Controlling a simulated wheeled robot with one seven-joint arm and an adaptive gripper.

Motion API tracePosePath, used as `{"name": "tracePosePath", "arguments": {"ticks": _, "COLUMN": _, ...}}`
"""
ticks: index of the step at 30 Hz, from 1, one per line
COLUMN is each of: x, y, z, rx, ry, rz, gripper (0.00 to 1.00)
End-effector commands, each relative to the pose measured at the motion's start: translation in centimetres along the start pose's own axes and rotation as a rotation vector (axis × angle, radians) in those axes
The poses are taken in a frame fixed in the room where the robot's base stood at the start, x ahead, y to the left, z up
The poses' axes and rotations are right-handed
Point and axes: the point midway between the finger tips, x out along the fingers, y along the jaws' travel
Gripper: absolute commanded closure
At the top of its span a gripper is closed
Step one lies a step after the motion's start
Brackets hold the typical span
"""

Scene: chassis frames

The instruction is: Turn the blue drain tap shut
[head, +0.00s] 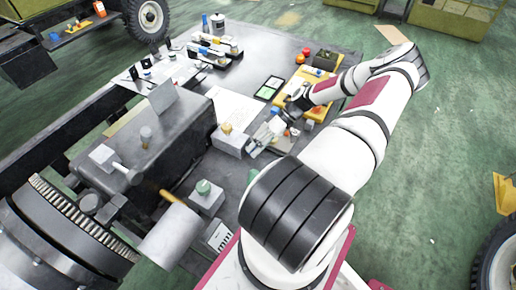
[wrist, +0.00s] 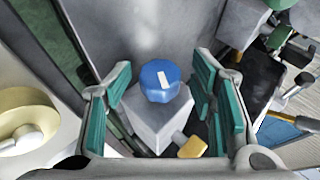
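The blue drain tap (wrist: 160,80) is a faceted blue knob with a white mark on its top, seen in the wrist view. It sits on a pale grey block (wrist: 158,118). My gripper (wrist: 162,72) is open, with teal-padded fingers to the left and right of the knob. Gaps show between the knob and both sets of pads, and nothing is held. In the head view my gripper (head: 268,132) is low over the bench beside a grey block with a yellow knob (head: 226,129).
A grey block with a green knob (head: 204,187) stands nearer on the bench. A dark box-like housing (head: 165,150) is at left. A yellow panel (head: 308,82) lies at the back right. In the wrist view a yellow piece (wrist: 192,147) is close to the right fingers.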

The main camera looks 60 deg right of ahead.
Motion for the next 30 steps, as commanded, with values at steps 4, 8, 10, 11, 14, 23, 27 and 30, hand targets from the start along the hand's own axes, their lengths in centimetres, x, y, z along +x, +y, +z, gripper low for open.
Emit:
{"name": "tracePosePath", "arguments": {"ticks": 4, "x": 0.0, "y": 0.1, "z": 0.0, "rx": 0.0, "ry": -0.001, "rz": 0.001, "gripper": 0.48}}
{"name": "tracePosePath", "arguments": {"ticks": 8, "x": -0.1, "y": 0.1, "z": 0.1, "rx": 0.0, "ry": -0.001, "rz": 0.002, "gripper": 0.48}}
{"name": "tracePosePath", "arguments": {"ticks": 10, "x": -0.5, "y": 0.1, "z": 0.0, "rx": 0.0, "ry": -0.001, "rz": 0.003, "gripper": 0.48}}
{"name": "tracePosePath", "arguments": {"ticks": 11, "x": -0.8, "y": 0.1, "z": 0.0, "rx": 0.0, "ry": -0.001, "rz": 0.003, "gripper": 0.48}}
{"name": "tracePosePath", "arguments": {"ticks": 14, "x": -2.0, "y": 0.1, "z": 0.0, "rx": 0.0, "ry": 0.0, "rz": 0.005, "gripper": 0.48}}
{"name": "tracePosePath", "arguments": {"ticks": 23, "x": -6.3, "y": 0.1, "z": 0.0, "rx": 0.001, "ry": 0.0, "rz": 0.004, "gripper": 0.48}}
{"name": "tracePosePath", "arguments": {"ticks": 27, "x": -7.5, "y": 0.1, "z": 0.0, "rx": 0.0, "ry": 0.0, "rz": 0.003, "gripper": 0.48}}
{"name": "tracePosePath", "arguments": {"ticks": 30, "x": -7.9, "y": 0.1, "z": 0.0, "rx": -0.001, "ry": 0.0, "rz": 0.002, "gripper": 0.48}}
